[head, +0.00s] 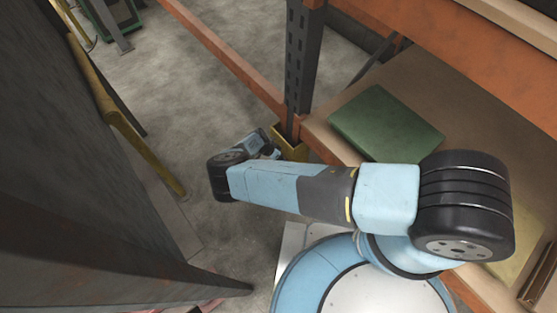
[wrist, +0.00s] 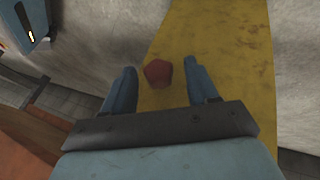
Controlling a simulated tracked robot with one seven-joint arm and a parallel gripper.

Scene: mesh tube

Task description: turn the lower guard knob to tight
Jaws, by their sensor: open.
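The lower guard knob (wrist: 158,73) is a small dark red, many-sided knob on a worn yellow guard plate (wrist: 215,55) in the wrist view. My gripper (wrist: 160,80) is open, with one blue finger on each side of the knob. In the head view the yellow guard (head: 291,146) stands at the foot of the dark rack post, partly hidden by my arm. The knob is hidden there, and the fingertips cannot be made out.
The dark rack post (head: 302,60) and orange beams (head: 232,68) stand close by my arm. A green box (head: 384,123) lies on the rack's lower shelf. A dark grey panel (head: 50,130) with a yellow rail (head: 125,125) is at the left. Concrete floor (head: 180,90) lies open between.

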